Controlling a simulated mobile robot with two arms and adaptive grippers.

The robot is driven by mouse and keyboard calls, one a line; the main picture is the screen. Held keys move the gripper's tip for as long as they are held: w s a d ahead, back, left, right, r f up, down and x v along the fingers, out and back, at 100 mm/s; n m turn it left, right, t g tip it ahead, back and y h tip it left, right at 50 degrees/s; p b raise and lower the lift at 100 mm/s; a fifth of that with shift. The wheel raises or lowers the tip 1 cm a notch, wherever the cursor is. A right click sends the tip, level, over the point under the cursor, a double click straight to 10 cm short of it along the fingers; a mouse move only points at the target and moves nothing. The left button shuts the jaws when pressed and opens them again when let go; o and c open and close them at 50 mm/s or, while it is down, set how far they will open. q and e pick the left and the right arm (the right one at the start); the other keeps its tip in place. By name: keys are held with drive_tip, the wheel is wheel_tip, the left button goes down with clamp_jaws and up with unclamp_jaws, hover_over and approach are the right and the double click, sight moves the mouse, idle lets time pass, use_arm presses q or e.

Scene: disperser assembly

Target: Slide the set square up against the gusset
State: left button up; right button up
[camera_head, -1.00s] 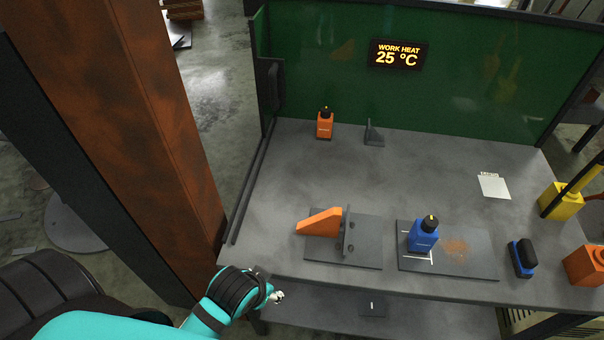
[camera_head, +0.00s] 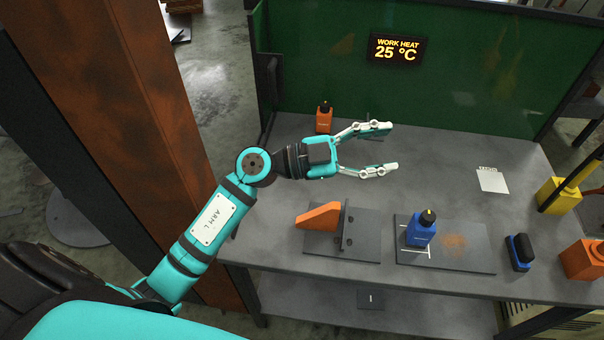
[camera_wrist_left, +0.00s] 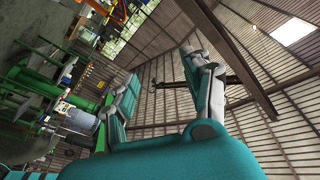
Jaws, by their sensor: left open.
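The orange gusset (camera_head: 318,216), a wedge-shaped piece, stands on a dark plate at the front of the bench. A dark upright plate with holes (camera_head: 346,226) stands at its right end. A small dark grey angled piece (camera_head: 368,117), which looks like the set square, is at the back of the bench, mostly hidden behind my upper finger. My left gripper (camera_head: 393,147) is open and empty above the bench, fingers pointing right, between the grey piece and the gusset. In the left wrist view its two spread fingers (camera_wrist_left: 166,92) show with nothing between them. My right gripper is not in view.
An orange bottle (camera_head: 324,118) stands at the back left, close to my wrist.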

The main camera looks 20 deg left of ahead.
use_arm(q)
wheel_tip(320, 180, down, 8)
drive_tip(key=a+r+g+y, duration=0.1)
drive_tip(key=a+g+y, duration=0.1)
drive_tip(key=g+y, duration=0.25)
drive_tip(key=n+g+y, duration=0.4)
drive_tip(key=y, duration=0.5)
approach(327, 218)
drive_tip(key=shift+h, duration=0.25)
drive_tip(key=x, duration=0.4)
drive_tip(key=a+p+x, duration=0.1)
drive_tip(key=x, duration=0.3)
drive_tip(key=w+x, duration=0.1)
drive_tip(key=x, duration=0.3)
drive_tip(key=shift+a+f+p, duration=0.15)
drive_tip(key=shift+f+p, duration=0.05)
drive_tip(key=shift+p, duration=0.15)
drive_tip(key=shift+c, duration=0.4)
clamp_jaws()
